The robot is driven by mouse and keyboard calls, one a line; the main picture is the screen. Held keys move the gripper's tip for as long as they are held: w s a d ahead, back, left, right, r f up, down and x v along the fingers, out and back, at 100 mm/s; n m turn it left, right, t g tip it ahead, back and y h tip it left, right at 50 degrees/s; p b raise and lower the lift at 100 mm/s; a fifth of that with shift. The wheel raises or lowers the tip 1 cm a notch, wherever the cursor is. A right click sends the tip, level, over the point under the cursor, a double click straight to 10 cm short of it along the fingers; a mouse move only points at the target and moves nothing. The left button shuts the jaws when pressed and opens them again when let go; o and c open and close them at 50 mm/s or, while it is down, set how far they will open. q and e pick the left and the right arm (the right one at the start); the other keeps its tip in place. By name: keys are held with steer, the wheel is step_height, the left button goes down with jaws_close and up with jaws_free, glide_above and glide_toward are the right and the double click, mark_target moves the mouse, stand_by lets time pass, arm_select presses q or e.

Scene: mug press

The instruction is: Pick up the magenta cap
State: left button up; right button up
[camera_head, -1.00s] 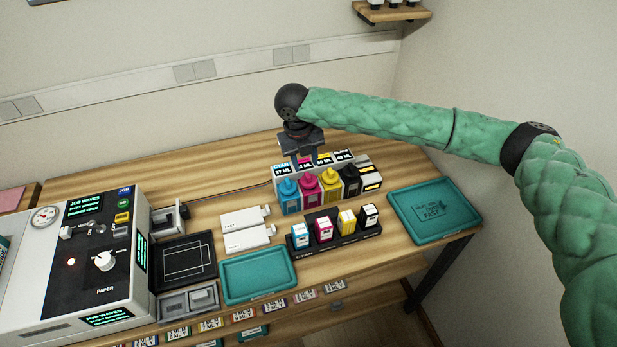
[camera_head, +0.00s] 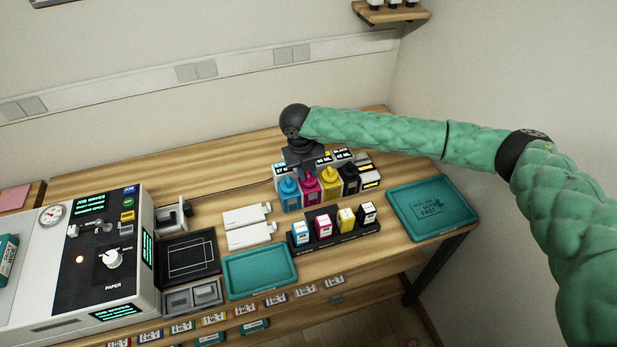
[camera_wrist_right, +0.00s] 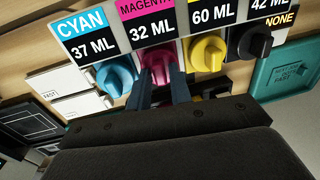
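The magenta cap (camera_wrist_right: 157,65) is a pink knob on the magenta bottle, below a label reading "MAGENTA 32 ML" in the right wrist view. My right gripper (camera_wrist_right: 161,82) points at it with its two blue-grey fingers apart, one on each side of the knob. I cannot tell whether the fingers touch it. In the head view the right gripper (camera_head: 306,172) is directly over the magenta bottle (camera_head: 310,192), and the wrist partly hides the cap. The cap is still on the bottle. My left gripper is not in view.
The cyan bottle (camera_head: 289,194) stands close on the left, and the yellow bottle (camera_head: 330,186) and black bottle (camera_head: 349,180) on the right. Small cartridges stand on a black rack (camera_head: 335,236) in front. A teal tray (camera_head: 432,208) at right is empty.

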jaws_close()
